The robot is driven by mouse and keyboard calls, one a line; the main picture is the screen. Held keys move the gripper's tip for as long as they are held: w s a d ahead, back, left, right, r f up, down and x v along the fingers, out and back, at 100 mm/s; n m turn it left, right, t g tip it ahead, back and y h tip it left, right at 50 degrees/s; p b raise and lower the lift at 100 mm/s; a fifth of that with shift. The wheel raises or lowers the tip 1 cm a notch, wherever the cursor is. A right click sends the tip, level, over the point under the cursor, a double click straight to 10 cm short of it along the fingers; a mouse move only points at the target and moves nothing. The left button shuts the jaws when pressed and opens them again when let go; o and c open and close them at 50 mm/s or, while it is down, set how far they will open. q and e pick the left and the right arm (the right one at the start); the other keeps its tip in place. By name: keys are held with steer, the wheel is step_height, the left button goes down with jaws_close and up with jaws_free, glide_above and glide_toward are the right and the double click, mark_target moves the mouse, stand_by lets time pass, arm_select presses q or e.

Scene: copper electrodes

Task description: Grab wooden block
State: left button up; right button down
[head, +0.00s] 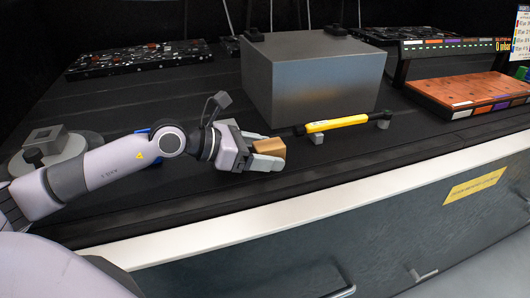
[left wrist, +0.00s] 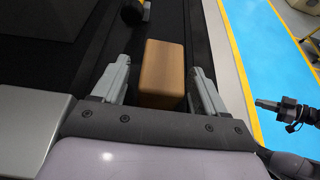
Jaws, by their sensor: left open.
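A small tan wooden block (head: 269,148) sits on the dark bench top near its front edge. My left gripper (head: 264,152) is at the block, with its fingers reaching along either side of it. In the left wrist view the wooden block (left wrist: 162,74) stands between the two open fingers of the left gripper (left wrist: 160,84), with a gap to the left finger and a smaller gap to the right one. The block's near end is hidden behind the gripper body.
A large grey metal box (head: 312,85) stands behind the block. A yellow-and-black tool (head: 338,123) rests on small grey supports to the right. An orange-topped panel (head: 470,92) is farther right. The bench's white front edge (head: 300,202) runs close in front.

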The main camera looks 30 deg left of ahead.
arm_select(q)
steer(key=c, duration=1.1)
